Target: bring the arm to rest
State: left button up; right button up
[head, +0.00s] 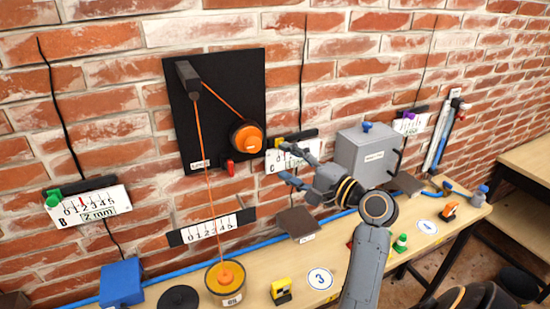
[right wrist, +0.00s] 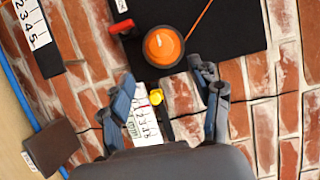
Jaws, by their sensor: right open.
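My right gripper (head: 290,168) is raised in front of the brick wall, to the right of the black board (head: 222,75). In the right wrist view the right gripper (right wrist: 166,98) has its fingers wide apart with nothing between them. Beyond them on the wall are a white scale (right wrist: 148,118) with a yellow knob (right wrist: 156,97), and an orange knob (right wrist: 162,46) on the board. My right arm comes up from the bottom of the head view. My left gripper is not in view.
An orange cord runs from the board to a weight in a round container (head: 225,292). A blue block (head: 121,283), a yellow device (head: 281,291), a brown block (head: 297,223) and a green-topped piece (head: 401,243) stand on the workbench (head: 345,290). A grey box (head: 365,155) sits behind my right arm.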

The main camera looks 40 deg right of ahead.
jog(key=shift+f, duration=0.1)
jog(key=s+a+f+n+g, duration=0.3)
jog(key=a+f+n+g, duration=0.15)
jog(key=f, duration=0.45)
jog(key=s+a+f+n+g, duration=0.2)
jog(key=a+f+n+g, duration=0.3)
jog(key=f, duration=0.4)
jog(key=s+a+f+n+g+h, duration=0.1)
jog(key=s+a+f+n+g, duration=0.1)
jog(key=s+a+f+n, duration=0.3)
jog(key=s+a+f+n+g+h, duration=0.1)
jog(key=s+f, duration=0.2)
jog(key=s, duration=0.4)
jog(key=s+a+f+n+g, duration=0.2)
jog(key=s+a+f+n, duration=0.15)
jog(key=s, duration=0.25)
notch_tip(320, 180, down, 32)
jog(key=b, duration=0.7)
jog(key=s+d+f+g+b, duration=0.1)
jog(key=s+f+b, duration=0.2)
jog(key=s+f, duration=0.6)
jog(key=s+d+f+g+b, duration=0.1)
jog(key=s+f+b, duration=0.3)
jog(key=s+f, duration=0.5)
notch_tip(320, 180, down, 7)
jog(key=shift+s+d+r+h, duration=0.1)
jog(key=shift+s+d+h, duration=0.1)
jog(key=shift+d+h, duration=0.25)
